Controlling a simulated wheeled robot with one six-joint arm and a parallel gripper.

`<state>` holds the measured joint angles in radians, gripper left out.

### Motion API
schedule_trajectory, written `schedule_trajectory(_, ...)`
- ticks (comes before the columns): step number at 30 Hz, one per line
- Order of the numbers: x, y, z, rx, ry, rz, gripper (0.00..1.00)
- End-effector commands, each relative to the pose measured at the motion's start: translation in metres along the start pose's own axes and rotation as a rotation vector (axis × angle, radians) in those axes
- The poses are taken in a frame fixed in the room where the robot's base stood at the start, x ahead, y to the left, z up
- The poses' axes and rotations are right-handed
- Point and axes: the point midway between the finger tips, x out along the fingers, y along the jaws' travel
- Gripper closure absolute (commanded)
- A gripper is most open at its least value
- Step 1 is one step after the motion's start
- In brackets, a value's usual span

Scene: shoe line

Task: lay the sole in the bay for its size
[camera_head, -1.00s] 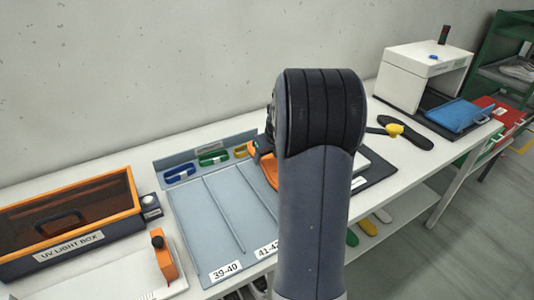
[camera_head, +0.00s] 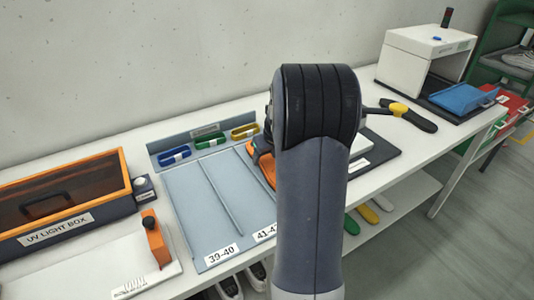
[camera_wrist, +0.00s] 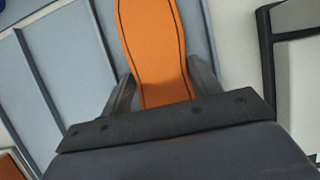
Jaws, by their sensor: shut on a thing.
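An orange sole (camera_wrist: 153,45) with a dark outline runs up from my gripper (camera_wrist: 158,90) in the wrist view. My gripper is shut on the sole's near end. In the head view part of the orange sole (camera_head: 265,172) shows left of my arm, over the right part of the tray. The grey-blue tray (camera_head: 188,205) has bays split by thin ridges. Its front labels read 39-40 (camera_head: 221,254) and 41-4 with the rest cut off by my arm. Any bay further right is hidden. I cannot tell whether the sole touches the tray.
Blue, green and yellow loops (camera_head: 212,141) sit along the tray's back strip. A UV light box (camera_head: 55,205) and an orange-ended device (camera_head: 155,240) stand left. A dark mat (camera_head: 378,155), a dark sole with a yellow part (camera_head: 410,117) and a white box machine (camera_head: 425,60) lie right.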

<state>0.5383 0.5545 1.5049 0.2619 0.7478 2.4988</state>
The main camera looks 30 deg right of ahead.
Motion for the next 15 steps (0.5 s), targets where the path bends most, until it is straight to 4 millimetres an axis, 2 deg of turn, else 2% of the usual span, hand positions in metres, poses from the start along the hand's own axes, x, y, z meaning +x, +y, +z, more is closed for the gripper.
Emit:
schedule_trajectory(4,-0.0006,-0.0001,0.0004,0.000,-0.001,0.000,0.74)
schedule_trajectory(5,-0.0006,-0.0001,0.0004,0.000,-0.001,0.000,0.38)
schedule_trajectory(13,-0.0005,0.0000,0.0002,0.000,0.000,0.000,0.16)
schedule_trajectory(15,-0.0004,0.0000,0.0002,0.000,0.000,0.000,0.15)
